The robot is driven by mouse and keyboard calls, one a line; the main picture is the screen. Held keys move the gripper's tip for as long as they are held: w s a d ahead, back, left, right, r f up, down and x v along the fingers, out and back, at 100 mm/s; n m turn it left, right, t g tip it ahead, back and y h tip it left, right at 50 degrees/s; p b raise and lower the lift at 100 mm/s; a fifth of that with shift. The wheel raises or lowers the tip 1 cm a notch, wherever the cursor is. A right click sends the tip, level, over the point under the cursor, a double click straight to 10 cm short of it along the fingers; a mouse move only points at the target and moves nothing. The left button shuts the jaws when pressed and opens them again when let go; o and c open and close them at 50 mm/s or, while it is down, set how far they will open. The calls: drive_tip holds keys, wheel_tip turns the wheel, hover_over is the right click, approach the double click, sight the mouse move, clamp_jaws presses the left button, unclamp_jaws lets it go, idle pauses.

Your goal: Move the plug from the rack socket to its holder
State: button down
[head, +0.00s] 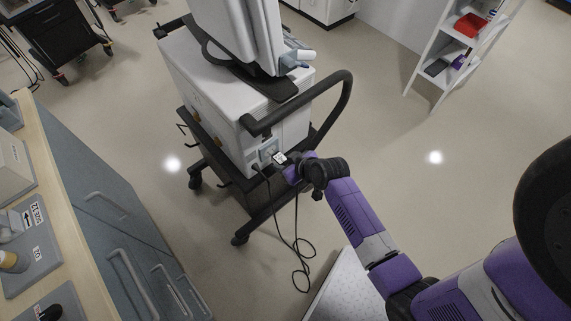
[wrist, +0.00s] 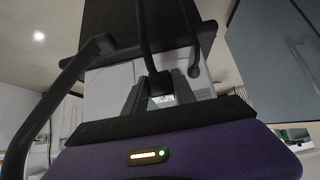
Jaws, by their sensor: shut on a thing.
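My gripper (head: 282,159) is at the lower back of the white ventilator (head: 215,100), beside a small grey socket panel (head: 266,150). In the wrist view its two fingers (wrist: 160,92) are shut on a black plug (wrist: 158,84), one finger on each side. A black cable (wrist: 144,35) runs from the plug. In the head view my gripper hides most of the plug. I cannot tell whether the plug sits in a socket or is just clear of it. I cannot make out the holder with certainty.
A second black cable end (wrist: 194,70) is close beside the plug. Cable (head: 297,240) hangs in loops to the floor. The cart's black handle (head: 345,95) curves near my arm. A counter (head: 70,190) with grey labelled trays stands at left.

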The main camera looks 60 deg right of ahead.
sight(282, 160)
drive_tip(key=shift+w+d, duration=0.15)
drive_tip(key=shift+w, duration=0.45)
drive_tip(key=shift+w+d, duration=0.15)
drive_tip(key=shift+w, duration=0.4)
idle(1.4)
drive_tip(key=c, duration=0.9)
unclamp_jaws()
drive_tip(key=shift+s, duration=0.1)
drive_tip(key=v, duration=0.7)
drive_tip(key=shift+r, duration=0.1)
drive_tip(key=shift+s+r, duration=0.15)
drive_tip(key=shift+r, duration=0.05)
